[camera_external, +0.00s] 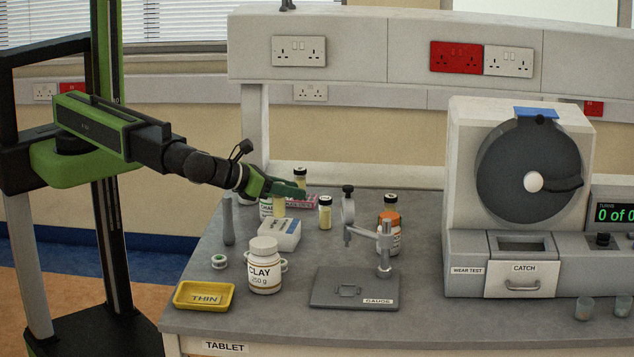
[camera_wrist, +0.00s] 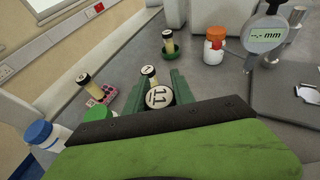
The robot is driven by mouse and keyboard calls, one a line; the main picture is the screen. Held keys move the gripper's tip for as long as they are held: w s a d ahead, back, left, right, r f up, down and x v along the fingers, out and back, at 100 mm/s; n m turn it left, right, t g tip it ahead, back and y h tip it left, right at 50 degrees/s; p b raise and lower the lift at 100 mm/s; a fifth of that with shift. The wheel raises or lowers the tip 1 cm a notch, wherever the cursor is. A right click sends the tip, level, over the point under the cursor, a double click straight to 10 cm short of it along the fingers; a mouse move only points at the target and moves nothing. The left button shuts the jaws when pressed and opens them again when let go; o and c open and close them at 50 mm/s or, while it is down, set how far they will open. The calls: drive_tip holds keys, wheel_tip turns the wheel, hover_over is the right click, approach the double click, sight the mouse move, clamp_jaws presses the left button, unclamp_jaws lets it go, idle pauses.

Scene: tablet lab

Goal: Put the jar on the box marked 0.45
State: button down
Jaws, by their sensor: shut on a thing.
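My gripper (camera_external: 284,194) is shut on a small pale-yellow jar (camera_external: 279,207) and holds it upright above the bench, near a white box-like item (camera_external: 280,234). In the wrist view, the jar's round lid (camera_wrist: 158,97), marked 11, shows between the green fingers of my gripper (camera_wrist: 158,104). The white item carries print too small to read. I cannot read 0.45 on anything. A larger white jar labelled CLAY (camera_external: 264,268) stands in front of it.
A yellow THIN tray (camera_external: 204,296) lies front left. A capped vial (camera_external: 325,213) and the gauge stand (camera_external: 352,288) are to the right.

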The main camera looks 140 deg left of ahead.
wheel_tip(320, 180, down, 2)
drive_tip(key=shift+f+b, duration=0.2)
drive_tip(key=shift+b, duration=0.3)
drive_tip(key=shift+r, duration=0.2)
drive_tip(key=shift+f, duration=0.15)
drive_tip(key=c, duration=1.1)
unclamp_jaws()
drive_tip(key=shift+o, duration=0.2)
drive_tip(key=shift+d+r+p, duration=0.15)
drive_tip(key=shift+r+p, duration=0.2)
drive_tip(key=shift+p, duration=0.05)
drive_tip(key=p+v, duration=0.4)
drive_tip(key=v, duration=0.7)
drive_tip(key=shift+s+d, duration=0.15)
drive_tip(key=shift+d, duration=0.15)
